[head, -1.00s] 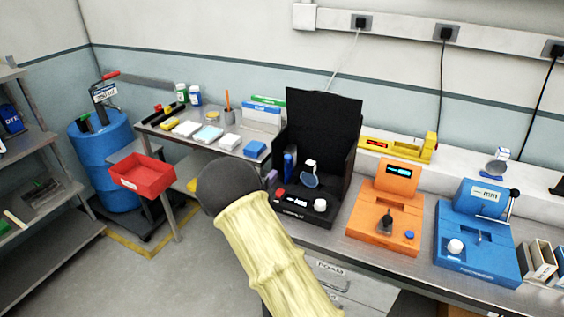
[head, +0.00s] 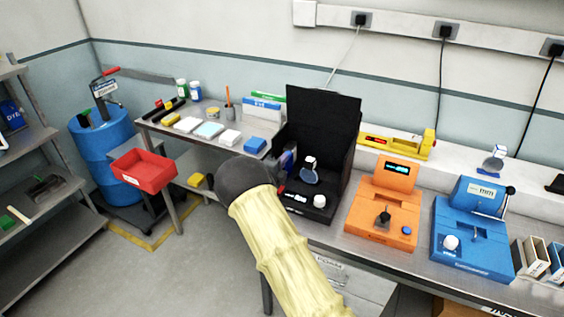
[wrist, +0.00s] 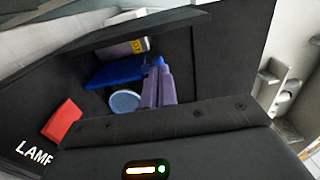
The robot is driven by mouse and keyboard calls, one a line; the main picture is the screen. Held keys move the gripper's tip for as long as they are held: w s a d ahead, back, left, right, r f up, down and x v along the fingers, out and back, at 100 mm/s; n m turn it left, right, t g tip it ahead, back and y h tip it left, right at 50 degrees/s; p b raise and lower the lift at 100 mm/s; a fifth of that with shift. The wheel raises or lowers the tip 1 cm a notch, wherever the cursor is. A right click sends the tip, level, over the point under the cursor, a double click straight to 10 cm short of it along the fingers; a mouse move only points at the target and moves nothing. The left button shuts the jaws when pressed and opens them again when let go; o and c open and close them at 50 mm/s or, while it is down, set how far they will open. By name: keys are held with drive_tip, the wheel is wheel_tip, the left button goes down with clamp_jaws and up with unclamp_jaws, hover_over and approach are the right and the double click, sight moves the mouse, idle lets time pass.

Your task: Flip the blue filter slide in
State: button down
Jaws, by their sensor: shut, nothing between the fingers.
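The black lamp box (head: 345,165) stands on the bench with its tall back panel up. In the wrist view, a blue flat piece (wrist: 118,71), which looks like the filter slide, lies inside the box behind a round blue-grey disc (wrist: 124,102). My gripper (wrist: 158,64) is shut and empty, its purple fingers beside the disc and the blue piece. Whether they touch the blue piece I cannot tell. In the head view my gripper (head: 287,162) is at the box's left side, and my arm partly hides that side.
A red rocker (wrist: 62,120) marked LAMP and a lit indicator (wrist: 146,170) show in the wrist view. A white knob (head: 320,201) sits at the box's front. An orange instrument (head: 383,218) and a blue instrument (head: 468,240) stand to the right.

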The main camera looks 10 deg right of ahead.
sight(289, 153)
drive_tip(key=b+x, duration=0.5)
drive_tip(key=shift+w+d+f, duration=0.2)
drive_tip(key=shift+w+d, duration=0.05)
drive_tip(key=shift+w+d+r, duration=0.1)
drive_tip(key=shift+w+d, duration=0.05)
drive_tip(key=shift+w, duration=0.05)
drive_tip(key=shift+r, duration=0.3)
